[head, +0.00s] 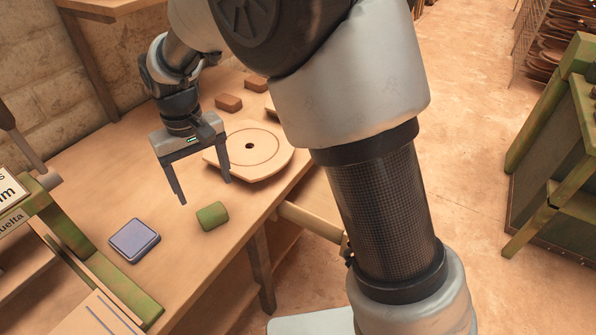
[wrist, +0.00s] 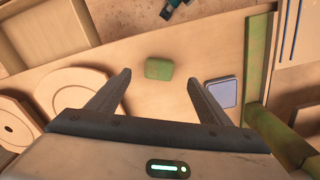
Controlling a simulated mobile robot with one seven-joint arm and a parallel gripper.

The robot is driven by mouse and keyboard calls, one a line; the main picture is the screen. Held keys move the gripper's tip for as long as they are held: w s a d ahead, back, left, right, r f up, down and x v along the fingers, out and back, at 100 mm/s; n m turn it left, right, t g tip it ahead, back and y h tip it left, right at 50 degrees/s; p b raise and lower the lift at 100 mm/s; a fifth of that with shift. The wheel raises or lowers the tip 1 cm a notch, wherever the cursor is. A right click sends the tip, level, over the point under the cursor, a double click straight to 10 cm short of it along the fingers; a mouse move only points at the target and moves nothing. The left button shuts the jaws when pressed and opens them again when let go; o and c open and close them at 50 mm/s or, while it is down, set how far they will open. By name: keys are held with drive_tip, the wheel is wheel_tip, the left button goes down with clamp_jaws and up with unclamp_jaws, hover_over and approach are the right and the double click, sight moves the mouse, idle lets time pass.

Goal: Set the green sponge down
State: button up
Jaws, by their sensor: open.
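The green sponge (head: 212,216) is a small rounded block lying on the wooden table (head: 185,262), near its front edge. It also shows in the wrist view (wrist: 158,69), beyond and between my two fingertips. My gripper (head: 205,190) is open and empty. In the head view its fingers point down above the table, with the sponge just in front of them. In the wrist view the fingers (wrist: 158,78) are spread wide, and neither touches the sponge.
A blue-grey square pad (head: 134,240) lies left of the sponge. A round wooden plate with a centre hole (head: 262,150) lies to the right, with brown blocks (head: 229,102) behind it. A green-framed press (head: 70,235) stands at the left. Bare table surrounds the sponge.

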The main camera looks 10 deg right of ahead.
drive_tip(key=s+d+r+m+t, duration=0.1)
drive_tip(key=s+d+r, duration=0.1)
drive_tip(key=d+r, duration=0.5)
drive_tip(key=s+d+r+m+t, duration=0.25)
drive_tip(key=d+r, duration=0.25)
drive_tip(key=d, duration=0.3)
drive_tip(key=s+d+r+m+t, duration=0.2)
drive_tip(key=s+d, duration=0.9)
drive_tip(key=s, duration=0.1)
drive_tip(key=shift+d+r, duration=0.15)
drive_tip(key=shift+d, duration=0.05)
